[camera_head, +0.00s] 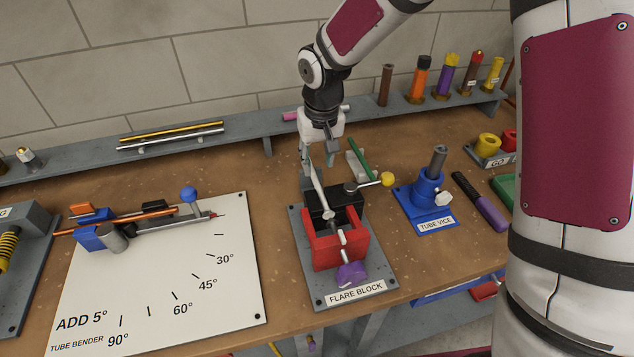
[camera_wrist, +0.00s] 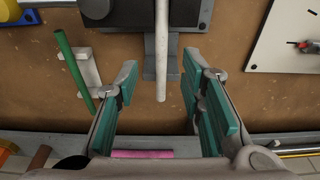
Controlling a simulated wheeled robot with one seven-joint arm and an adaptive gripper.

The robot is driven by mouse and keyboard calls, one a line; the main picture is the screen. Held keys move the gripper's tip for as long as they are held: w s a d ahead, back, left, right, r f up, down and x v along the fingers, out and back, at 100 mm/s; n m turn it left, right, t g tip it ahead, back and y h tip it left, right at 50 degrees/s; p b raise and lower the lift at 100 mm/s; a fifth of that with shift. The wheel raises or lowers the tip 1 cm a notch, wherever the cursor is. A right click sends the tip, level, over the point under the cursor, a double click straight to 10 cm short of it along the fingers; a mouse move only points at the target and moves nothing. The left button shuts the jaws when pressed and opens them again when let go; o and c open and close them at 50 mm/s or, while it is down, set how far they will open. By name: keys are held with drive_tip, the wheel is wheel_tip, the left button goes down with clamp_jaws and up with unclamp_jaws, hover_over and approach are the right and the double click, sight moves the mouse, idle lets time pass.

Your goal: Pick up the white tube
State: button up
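The white tube (camera_head: 317,180) projects from the back of the flare block (camera_head: 312,242), a red and black clamp on a grey plate. In the wrist view the white tube (camera_wrist: 161,50) runs down from the top, its free end between my fingers. My gripper (camera_head: 319,158) is above and behind the block, pointing down. In the wrist view my gripper (camera_wrist: 160,88) is open, with a teal-padded finger on each side of the tube and gaps on both sides. Neither finger appears to touch it. The height between fingertips and tube is hard to judge.
A green rod (camera_head: 360,158) rests on a small holder close to my gripper. A yellow-knobbed handle (camera_head: 387,179) sticks out right of the block. The blue tube vice (camera_head: 429,192) stands further right. A grey shelf (camera_head: 262,134) with a pink tube (camera_wrist: 142,154) runs behind.

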sight(317, 182)
drive_tip(key=shift+a+f+p, duration=0.15)
drive_tip(key=shift+f+p, duration=0.3)
drive_tip(key=shift+f, duration=2.55)
drive_tip(key=shift+w, duration=0.1)
clamp_jaws()
